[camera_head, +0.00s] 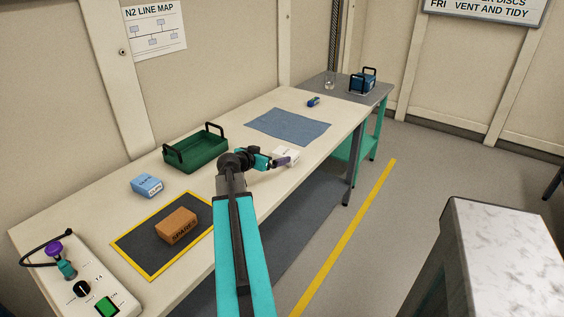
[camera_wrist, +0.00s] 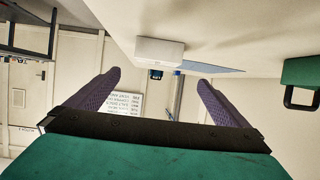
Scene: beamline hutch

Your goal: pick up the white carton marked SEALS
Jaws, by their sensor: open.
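A small white carton (camera_head: 288,152) stands on the long cream bench, close to its front edge. Dark marking shows on it but is too small to read. My gripper (camera_head: 284,162) is beside the carton on its near side and covers part of it in the head view. In the wrist view, which looks upside down, the white carton (camera_wrist: 158,51) lies ahead, between the lines of the two purple fingers. My gripper (camera_wrist: 159,76) is open there, with nothing between the fingers. The carton appears beyond the fingertips; the exact distance is hard to tell.
A green handled tray (camera_head: 195,150), a blue-and-white box (camera_head: 146,186) and a brown box (camera_head: 177,226) on a yellow-edged dark mat (camera_head: 136,243) share the bench. A blue cloth (camera_head: 290,126) lies behind the carton. A marble-topped block (camera_head: 510,250) stands right; floor between is clear.

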